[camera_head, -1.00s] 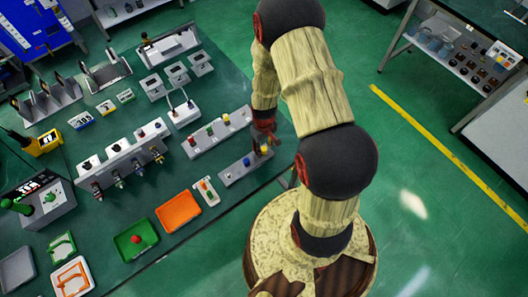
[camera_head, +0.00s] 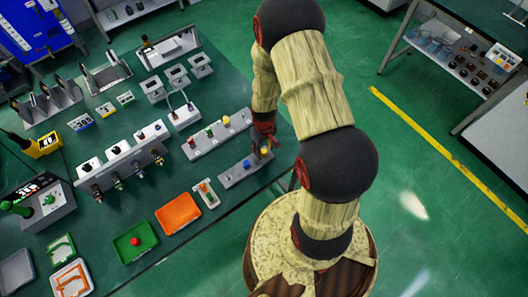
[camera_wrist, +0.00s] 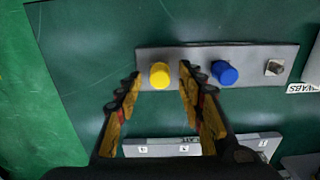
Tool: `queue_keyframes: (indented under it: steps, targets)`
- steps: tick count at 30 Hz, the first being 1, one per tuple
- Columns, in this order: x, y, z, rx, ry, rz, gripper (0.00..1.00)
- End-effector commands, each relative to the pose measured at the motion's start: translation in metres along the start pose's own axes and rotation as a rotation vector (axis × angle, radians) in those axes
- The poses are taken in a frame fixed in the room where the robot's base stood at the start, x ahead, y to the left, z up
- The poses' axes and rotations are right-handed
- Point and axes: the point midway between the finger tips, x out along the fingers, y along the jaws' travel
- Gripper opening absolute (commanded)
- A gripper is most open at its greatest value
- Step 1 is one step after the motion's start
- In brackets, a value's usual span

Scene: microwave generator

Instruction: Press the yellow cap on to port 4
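The yellow cap (camera_wrist: 159,75) sits at the left end of a grey port strip (camera_wrist: 190,54). A blue cap (camera_wrist: 225,73) is in the strip's middle, and a bare metal port (camera_wrist: 274,67) is at its right end. In the head view, the yellow cap (camera_head: 264,150) is at the strip's (camera_head: 232,177) end nearest my arm. My gripper (camera_wrist: 159,74) is open, with one fingertip on each side of the yellow cap. Gaps show between fingers and cap. I cannot tell whether the cap is fully seated.
A second grey strip (camera_head: 197,146) with red, green and yellow caps lies beside it. An orange tray (camera_head: 178,212), a green tray (camera_head: 135,241) and a small switch plate (camera_head: 206,193) are nearby. The table edge runs close by the port strip.

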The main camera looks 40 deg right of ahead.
Motion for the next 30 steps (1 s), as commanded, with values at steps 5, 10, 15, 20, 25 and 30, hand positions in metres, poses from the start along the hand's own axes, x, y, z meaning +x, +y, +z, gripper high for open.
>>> queue_keyframes:
  steps: [5,10,15,20,25,30]
  targets:
    - [0.0001,0.0,0.0,0.0,0.0,0.0,0.39]
    - [0.0,0.0,0.0,0.0,0.0,0.0,0.34]
    - [0.0,0.0,0.0,0.0,0.0,0.0,0.24]
    - [0.0001,0.0,0.0001,0.0,0.0,0.0,0.15]
    - [0.0,-0.0001,0.0001,0.0,0.0,0.0,0.05]
    - [0.0001,-0.0001,0.0001,0.0,0.0,0.0,0.0]
